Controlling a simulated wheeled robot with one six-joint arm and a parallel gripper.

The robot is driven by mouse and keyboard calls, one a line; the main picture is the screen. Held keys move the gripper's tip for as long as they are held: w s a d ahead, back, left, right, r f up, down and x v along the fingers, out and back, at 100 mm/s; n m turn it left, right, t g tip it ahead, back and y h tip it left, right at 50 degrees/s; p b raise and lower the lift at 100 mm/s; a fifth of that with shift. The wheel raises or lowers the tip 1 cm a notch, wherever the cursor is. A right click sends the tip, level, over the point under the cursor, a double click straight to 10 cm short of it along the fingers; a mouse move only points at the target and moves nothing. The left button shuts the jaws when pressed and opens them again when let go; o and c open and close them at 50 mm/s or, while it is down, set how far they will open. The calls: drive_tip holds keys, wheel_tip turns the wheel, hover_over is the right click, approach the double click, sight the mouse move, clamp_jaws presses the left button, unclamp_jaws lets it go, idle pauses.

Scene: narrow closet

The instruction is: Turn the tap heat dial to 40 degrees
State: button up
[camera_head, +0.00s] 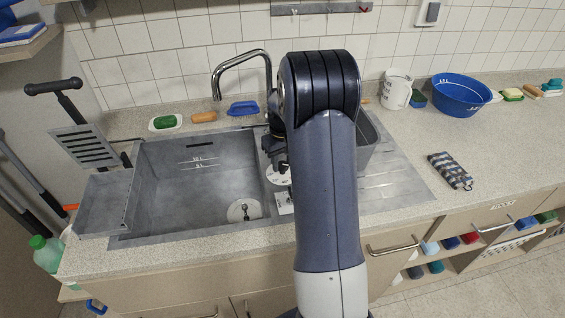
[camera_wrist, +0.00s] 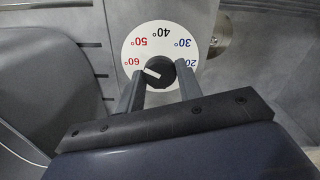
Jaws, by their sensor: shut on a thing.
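The heat dial is a white disc (camera_wrist: 133,49) with 20° and 30° in blue, 40° in black, 50° and 60° in red; the figures appear upside down in the wrist view. At its middle is a dark round knob (camera_wrist: 162,83) with a white pointer mark. The mark points left, close to the 60° figure. My gripper (camera_wrist: 160,78) is shut on the knob, one finger on each side. In the head view my gripper (camera_head: 275,150) is above the disc (camera_head: 278,176), partly hidden by my arm.
The grey sink basin (camera_head: 195,175) lies left of the dial, with a curved tap (camera_head: 240,56) behind. A white jug (camera_head: 397,90) and blue bowl (camera_head: 461,95) stand at the back right. A checked cloth (camera_head: 450,170) lies on the right counter.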

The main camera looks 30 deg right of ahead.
sight(283, 164)
drive_tip(key=m+b, duration=0.1)
drive_tip(key=m, duration=1.1)
drive_tip(key=shift+m, duration=0.3)
idle(0.4)
drive_tip(key=o, duration=1)
drive_tip(key=shift+c, duration=0.2)
wheel_tip(283, 164, up, 11)
drive_tip(key=b, duration=0.1)
drive_tip(key=shift+f, duration=0.15)
